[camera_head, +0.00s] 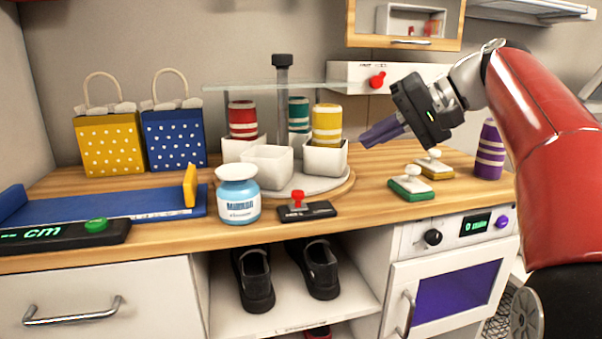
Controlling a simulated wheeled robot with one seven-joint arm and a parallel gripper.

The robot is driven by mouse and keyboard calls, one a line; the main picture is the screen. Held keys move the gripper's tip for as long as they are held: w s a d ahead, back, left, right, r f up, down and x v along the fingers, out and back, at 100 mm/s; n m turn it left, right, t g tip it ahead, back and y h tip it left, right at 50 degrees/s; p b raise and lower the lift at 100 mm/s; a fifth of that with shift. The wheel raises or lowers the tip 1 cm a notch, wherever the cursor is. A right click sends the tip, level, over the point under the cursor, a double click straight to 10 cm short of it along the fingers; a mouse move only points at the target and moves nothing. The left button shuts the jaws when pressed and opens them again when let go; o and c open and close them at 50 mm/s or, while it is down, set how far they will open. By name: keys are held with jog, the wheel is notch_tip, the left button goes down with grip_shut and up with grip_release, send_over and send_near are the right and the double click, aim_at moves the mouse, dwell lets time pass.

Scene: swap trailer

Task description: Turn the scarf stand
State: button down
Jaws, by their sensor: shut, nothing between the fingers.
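The scarf stand (330,184) is a round wooden turntable with a pale top and a grey central post (283,100) with a dark knob. White cups stand on it. A red striped scarf roll (243,120) is at the left, a teal one (298,114) at the back and a yellow one (327,125) at the right. An empty-looking white cup (267,167) faces the front. My gripper (366,139) is shut and empty, pointing left, just right of the yellow roll. Whether it touches anything cannot be told.
A glass shelf (240,86) spans above the stand. A blue-labelled jar (238,195) and a black block with a red knob (307,211) stand in front. Green (410,188) and yellow (434,168) stamps and a purple striped roll (489,150) are at the right. Gift bags (108,145) stand left.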

notch_tip(320, 180, down, 2)
jog(key=s+a+m+g+h, duration=0.1)
jog(key=a+m, duration=0.1)
jog(key=m, duration=0.1)
jog(key=b, duration=0.2)
send_near(281, 191)
jog(key=f, duration=0.4)
jog(key=shift+w+a, duration=0.25)
jog(key=shift+w+a+r, duration=0.1)
jog(key=shift+w+a, duration=0.05)
jog(key=shift+a, duration=0.45)
jog(key=shift+w+a+r, duration=0.1)
jog(key=shift+w+a, duration=0.05)
jog(key=shift+a, duration=0.5)
jog(key=shift+w+a+f, duration=0.1)
jog(key=shift+w+a, duration=0.1)
jog(key=shift+a, duration=0.55)
